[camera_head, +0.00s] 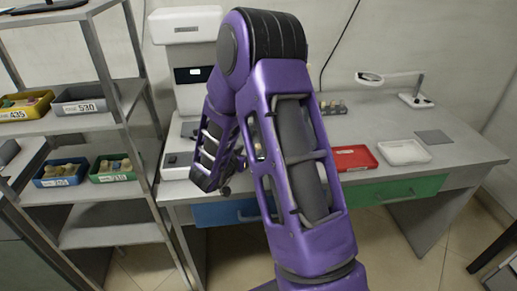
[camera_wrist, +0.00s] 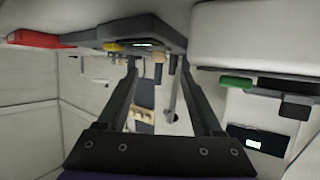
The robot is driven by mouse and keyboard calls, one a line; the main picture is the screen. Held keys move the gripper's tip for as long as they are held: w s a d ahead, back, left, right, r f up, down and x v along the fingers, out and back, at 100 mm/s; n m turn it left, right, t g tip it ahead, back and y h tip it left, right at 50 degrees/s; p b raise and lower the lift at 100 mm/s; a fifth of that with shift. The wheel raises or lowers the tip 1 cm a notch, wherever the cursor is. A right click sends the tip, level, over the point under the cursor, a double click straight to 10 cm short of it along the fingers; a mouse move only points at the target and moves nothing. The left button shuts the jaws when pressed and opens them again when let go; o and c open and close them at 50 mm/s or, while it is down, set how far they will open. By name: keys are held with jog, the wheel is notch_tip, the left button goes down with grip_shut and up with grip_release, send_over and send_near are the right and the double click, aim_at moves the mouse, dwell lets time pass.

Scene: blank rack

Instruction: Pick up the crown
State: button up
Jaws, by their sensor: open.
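I cannot pick out the crown for certain in either view. My gripper (camera_wrist: 158,68) shows in the wrist view as two long dark fingers spread apart, with nothing visibly clamped between them. A small beige piece (camera_wrist: 158,57) appears in line with the gap near the fingertips; whether it touches a finger, or is the crown, I cannot tell. In the head view my arm covers the middle of the bench, and the gripper end sits low beside the white machine, mostly hidden by my own links.
The grey bench (camera_head: 455,150) holds a white machine (camera_head: 188,85), a small rack of blocks (camera_head: 333,107), a red tray (camera_head: 354,158), a white tray (camera_head: 404,152) and a magnifier lamp (camera_head: 415,98). A shelf with bins (camera_head: 88,106) stands at left. The bench's right end is fairly clear.

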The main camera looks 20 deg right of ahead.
jog(key=x, duration=0.4)
jog(key=shift+w+d+f+b, duration=0.1)
jog(key=shift+d+f+b, duration=0.15)
jog(key=shift+d+b, duration=0.1)
jog(key=shift+w+d+f, duration=0.1)
jog(key=shift+w+d, duration=0.25)
grip_shut()
